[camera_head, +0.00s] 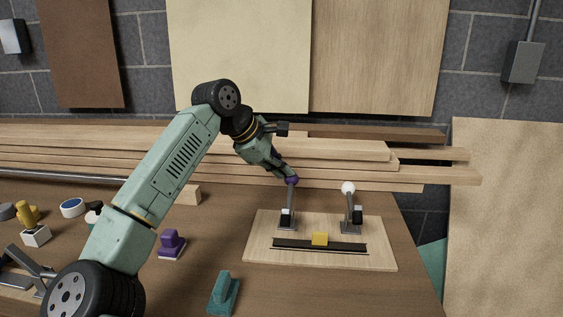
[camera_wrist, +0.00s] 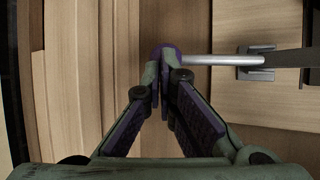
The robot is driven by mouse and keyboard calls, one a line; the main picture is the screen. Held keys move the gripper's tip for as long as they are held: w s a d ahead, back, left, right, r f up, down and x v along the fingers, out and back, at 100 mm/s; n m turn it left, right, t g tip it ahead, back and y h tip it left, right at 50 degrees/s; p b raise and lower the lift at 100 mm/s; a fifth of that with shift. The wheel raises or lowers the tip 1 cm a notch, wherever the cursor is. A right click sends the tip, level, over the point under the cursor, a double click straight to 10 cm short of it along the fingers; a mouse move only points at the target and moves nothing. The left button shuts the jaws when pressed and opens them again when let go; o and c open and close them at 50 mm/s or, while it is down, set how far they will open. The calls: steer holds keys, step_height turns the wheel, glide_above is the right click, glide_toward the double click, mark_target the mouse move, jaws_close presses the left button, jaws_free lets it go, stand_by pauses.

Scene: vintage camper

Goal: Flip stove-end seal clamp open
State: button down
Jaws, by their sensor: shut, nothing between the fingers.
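Two toggle clamps stand on a light wooden board (camera_head: 260,246). The left clamp (camera_head: 288,217) has an upright lever with a purple knob (camera_head: 292,181). The right clamp (camera_head: 352,215) has an upright lever with a white knob (camera_head: 348,188). Which one is the stove-end clamp I cannot tell. My gripper (camera_head: 287,175) is shut at the left clamp's knob, with nothing held. In the wrist view my fingertips (camera_wrist: 163,66) are together right by the purple knob (camera_wrist: 165,49), seemingly touching it. The lever rod (camera_wrist: 215,60) runs right to the clamp base (camera_wrist: 257,63).
Stacked planks (camera_head: 340,150) lie behind. A purple block (camera_head: 171,244) and a teal block (camera_head: 223,292) stand left of the board. The bench ends just right of the board.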

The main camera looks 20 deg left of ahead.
steer(key=shift+w+a+f, duration=0.1)
steer(key=shift+w+f, duration=0.5)
steer(key=shift+f, duration=0.35)
